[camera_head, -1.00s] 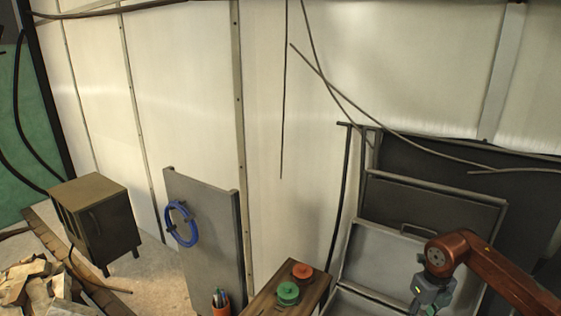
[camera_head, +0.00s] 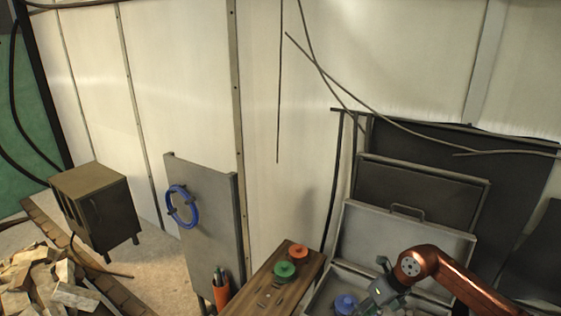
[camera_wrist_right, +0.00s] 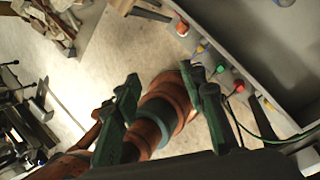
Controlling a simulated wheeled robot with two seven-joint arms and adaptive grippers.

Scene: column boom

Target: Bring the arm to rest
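My right arm, with copper-coloured links, comes in from the lower right in the head view. Its gripper (camera_head: 378,292) hangs over the front of an open grey case, beside a blue round thing (camera_head: 346,304); whether they touch cannot be told. In the right wrist view the two green fingers of the right gripper (camera_wrist_right: 160,80) stand wide apart. Nothing is held between them; a copper-coloured arm part of mine shows beyond. My left arm and gripper are out of the head view.
A wooden bench (camera_head: 262,296) carries a green spool (camera_head: 284,270) and an orange one (camera_head: 299,254). The grey case (camera_head: 405,240) stands right of it. A grey panel (camera_head: 205,235) holds a blue ring (camera_head: 182,207). A cabinet (camera_head: 97,210) and split wood (camera_head: 50,285) lie left.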

